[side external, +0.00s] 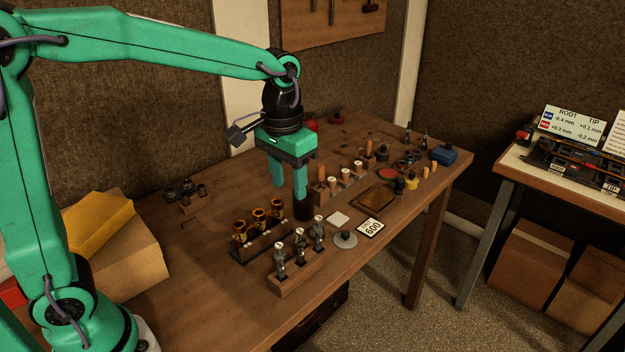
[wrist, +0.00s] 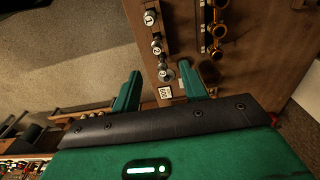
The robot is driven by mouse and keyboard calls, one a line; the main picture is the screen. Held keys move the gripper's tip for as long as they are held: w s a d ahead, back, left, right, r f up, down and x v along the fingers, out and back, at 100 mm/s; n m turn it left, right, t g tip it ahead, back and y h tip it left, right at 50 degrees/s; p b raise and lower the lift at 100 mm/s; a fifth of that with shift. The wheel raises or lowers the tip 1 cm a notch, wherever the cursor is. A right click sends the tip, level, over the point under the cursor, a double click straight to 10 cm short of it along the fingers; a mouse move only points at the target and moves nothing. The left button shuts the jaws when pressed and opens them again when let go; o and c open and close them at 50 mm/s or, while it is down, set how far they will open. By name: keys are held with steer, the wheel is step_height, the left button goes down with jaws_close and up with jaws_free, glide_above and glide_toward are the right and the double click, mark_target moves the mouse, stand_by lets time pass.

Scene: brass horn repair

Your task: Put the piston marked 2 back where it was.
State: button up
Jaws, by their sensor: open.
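Three metal pistons with pale round tops stand upright in a wooden rack (side external: 291,278) at the table's front. The wrist view shows the tops of piston 1 (wrist: 150,18), the middle piston (wrist: 156,48) and piston 3 (wrist: 164,76); the middle mark is too small to read surely. The middle piston (side external: 300,245) also shows in the side view. Behind, several brass valve casings (side external: 258,218) stand in a dark block (side external: 250,252).
Behind are corks and small pots. The table's left part (side external: 190,260) is mostly clear.

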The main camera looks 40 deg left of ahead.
steer(key=s+a+r+t, duration=0.1)
steer(key=s+a+t, duration=0.1)
steer(key=s, duration=0.6)
steer(key=s+a+r+t, duration=0.1)
steer(key=s+a+t, duration=0.2)
steer(key=s+a, duration=0.2)
steer(key=s, duration=0.3)
